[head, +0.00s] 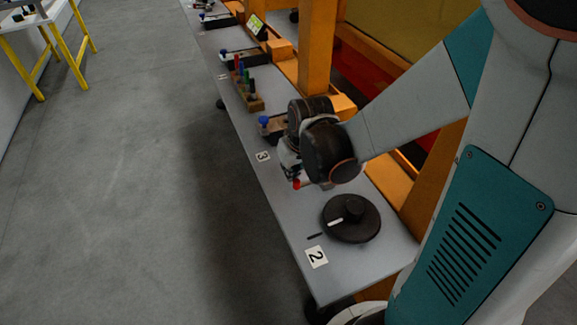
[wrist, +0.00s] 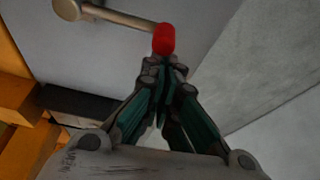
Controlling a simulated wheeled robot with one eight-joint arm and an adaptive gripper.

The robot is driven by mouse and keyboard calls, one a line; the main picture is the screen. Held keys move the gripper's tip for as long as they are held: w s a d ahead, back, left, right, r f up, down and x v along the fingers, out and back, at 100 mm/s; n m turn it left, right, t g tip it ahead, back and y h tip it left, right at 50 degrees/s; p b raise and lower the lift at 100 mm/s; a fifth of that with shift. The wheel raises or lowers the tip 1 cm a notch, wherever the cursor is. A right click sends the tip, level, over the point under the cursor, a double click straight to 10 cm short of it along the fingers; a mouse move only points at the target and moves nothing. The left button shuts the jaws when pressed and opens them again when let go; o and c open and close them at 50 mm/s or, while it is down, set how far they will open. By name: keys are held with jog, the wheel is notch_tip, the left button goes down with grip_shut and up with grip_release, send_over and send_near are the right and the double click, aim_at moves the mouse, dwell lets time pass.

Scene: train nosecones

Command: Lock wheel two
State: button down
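Wheel two is a dark round disc (head: 351,218) with a raised hub and a white mark, lying on the grey bench by the label "2" (head: 316,257). A dark slot shows beside its left edge. My gripper (wrist: 164,66) has its fingers drawn together. It hangs over the bench between labels 3 and 2, above and behind the wheel. A red-tipped handle (wrist: 165,39) on a metal rod is right at my fingertips. Its red end also shows below my wrist in the head view (head: 297,184). I cannot tell whether the fingertips touch it.
Label 3 (head: 263,156) and a blue-knobbed dark block (head: 272,124) lie farther along the bench. Beyond stands a rack of coloured handles (head: 247,84). Orange posts (head: 317,45) line the right side. Open floor (head: 130,180) is on the left.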

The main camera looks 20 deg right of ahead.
jog(key=shift+s+r, duration=0.1)
jog(key=shift+s, duration=0.05)
jog(key=v, duration=1.1)
jog(key=shift+s+r, duration=0.15)
jog(key=shift+r, duration=0.2)
jog(key=s+a+r+t, duration=0.3)
jog(key=s, duration=0.6)
jog(key=shift+r+m, duration=0.3)
jog(key=shift+m, duration=0.1)
